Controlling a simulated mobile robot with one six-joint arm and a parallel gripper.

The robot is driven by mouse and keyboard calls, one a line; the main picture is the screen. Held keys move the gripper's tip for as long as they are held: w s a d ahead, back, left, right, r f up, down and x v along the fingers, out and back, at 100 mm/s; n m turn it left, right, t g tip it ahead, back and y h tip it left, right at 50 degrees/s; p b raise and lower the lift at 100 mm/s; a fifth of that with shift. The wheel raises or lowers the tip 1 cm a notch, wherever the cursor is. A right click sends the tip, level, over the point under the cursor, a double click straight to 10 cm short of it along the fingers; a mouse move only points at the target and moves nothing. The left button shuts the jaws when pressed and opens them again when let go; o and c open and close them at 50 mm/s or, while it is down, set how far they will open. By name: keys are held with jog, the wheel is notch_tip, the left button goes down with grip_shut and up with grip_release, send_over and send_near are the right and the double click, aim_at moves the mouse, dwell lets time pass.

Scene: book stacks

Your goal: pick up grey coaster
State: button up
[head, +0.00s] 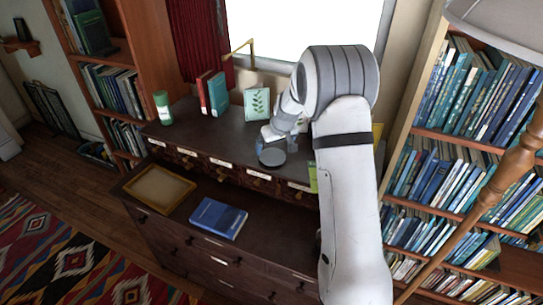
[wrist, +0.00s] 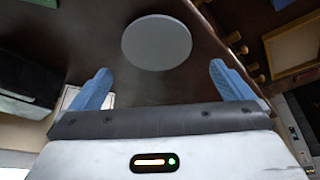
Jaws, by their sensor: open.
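The grey coaster (head: 272,157) is a flat round disc lying on the dark top of the upper cabinet, near its front edge. In the wrist view the coaster (wrist: 157,42) is a plain grey disc just beyond my fingertips, centred between them. My gripper (head: 277,146) is right behind the coaster, low over the cabinet top. Its blue fingers are spread apart with nothing between them in the wrist view (wrist: 160,72). I cannot tell the exact height of the fingers above the surface.
Behind stand red and teal books (head: 213,93), a leaf-patterned book (head: 257,103) and a green cylinder (head: 163,107). A yellow tray (head: 137,185) and a blue book (head: 218,218) lie on the lower ledge. A bookcase (head: 400,139) stands right. The cabinet top left of the coaster is clear.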

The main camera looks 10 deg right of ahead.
aim_at(273, 156)
jog(key=x, duration=0.2)
jog(key=p+x, duration=0.1)
jog(key=x, duration=0.3)
jog(key=shift+s+d+p, duration=0.15)
jog(key=shift+d+p, duration=0.1)
jog(key=shift+p, duration=0.15)
jog(key=c, duration=0.8)
